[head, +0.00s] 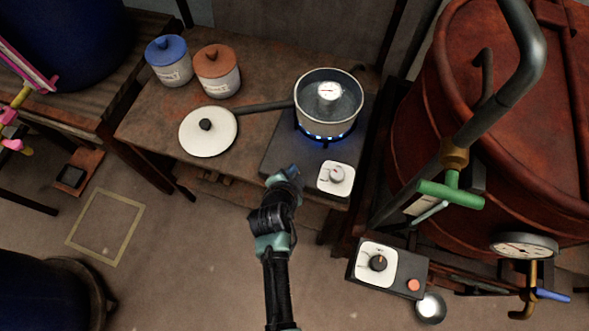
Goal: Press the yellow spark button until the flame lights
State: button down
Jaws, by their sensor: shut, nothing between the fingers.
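The stove (273,148) is a dark flat box at the right of the worn table. A steel pot (350,125) with a round gauge inside stands on its burner. Blue flame (322,136) shows in a ring under the pot. A white plate with a knob (337,175) is on the stove's front right. My gripper (289,170) is shut and empty, at the stove's front edge, left of the knob plate. I see no yellow button; the gripper may hide it. I cannot tell whether the fingertips touch the stove.
The pot's handle (262,106) points left over the table. A white lid (208,131), a blue-lidded jar (170,62) and an orange-lidded jar (217,71) are on the table. A red vat (450,90) with pipes and a control box (400,275) stand at right.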

jog(key=shift+r+p, duration=0.65)
jog(key=shift+r, duration=0.15)
notch_tip(320, 180, up, 5)
jog(key=p, duration=0.4)
dwell(0.8)
